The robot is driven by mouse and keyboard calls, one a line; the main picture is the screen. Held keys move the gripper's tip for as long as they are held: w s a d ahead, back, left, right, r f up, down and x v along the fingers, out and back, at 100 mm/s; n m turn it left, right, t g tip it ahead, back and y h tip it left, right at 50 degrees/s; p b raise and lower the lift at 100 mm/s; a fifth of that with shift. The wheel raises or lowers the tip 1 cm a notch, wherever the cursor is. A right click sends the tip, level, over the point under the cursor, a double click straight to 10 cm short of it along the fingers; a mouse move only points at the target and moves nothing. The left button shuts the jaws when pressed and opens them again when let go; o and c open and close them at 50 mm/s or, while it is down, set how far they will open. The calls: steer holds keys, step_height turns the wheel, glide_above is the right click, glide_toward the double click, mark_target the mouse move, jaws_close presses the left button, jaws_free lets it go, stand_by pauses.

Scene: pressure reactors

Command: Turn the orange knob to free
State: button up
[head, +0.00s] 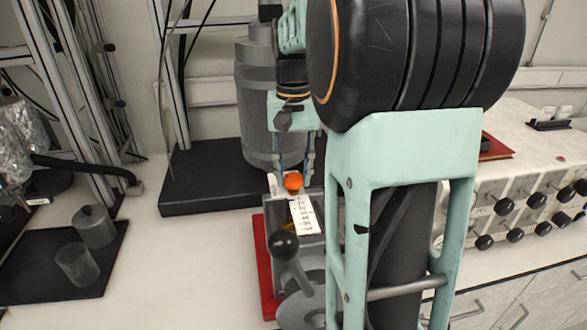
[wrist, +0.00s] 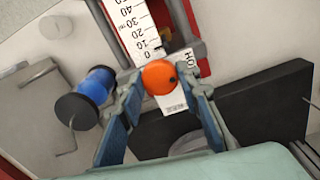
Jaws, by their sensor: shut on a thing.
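The orange knob (head: 293,181) is a small round ball on top of a grey device with a white numbered scale (head: 304,215). It also shows in the wrist view (wrist: 159,77), at the zero end of the scale (wrist: 133,25). My gripper (head: 293,172) points down at the knob, with one blue-grey finger on each side of it. In the wrist view my gripper (wrist: 161,84) is shut on the knob at its fingertips. A white label with partly hidden black letters, seemingly starting "HO", lies just right of the knob. The knob's underside is hidden.
A black ball-ended lever (head: 284,245) stands in front of the knob. A red base (head: 264,270) lies under the device. A grey cylindrical vessel (head: 256,110) on a black plate (head: 200,190) stands behind. A blue cylinder (wrist: 98,85) is left of my fingers in the wrist view.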

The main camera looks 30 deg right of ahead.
mark_target(294, 177)
steer(key=m+p, duration=0.1)
steer(key=m, duration=0.2)
steer(key=shift+r+m, duration=0.1)
steer(key=shift+m, duration=0.3)
steer(key=m+p, duration=0.1)
steer(key=m, duration=0.2)
steer(key=shift+m+p, duration=0.3)
steer(key=m+p, duration=0.1)
steer(key=m, duration=0.3)
steer(key=shift+m+p, duration=0.65)
steer(key=shift+m, duration=0.85)
steer(key=o, duration=1.2)
steer(key=shift+c, duration=0.2)
step_height(294, 177, up, 12)
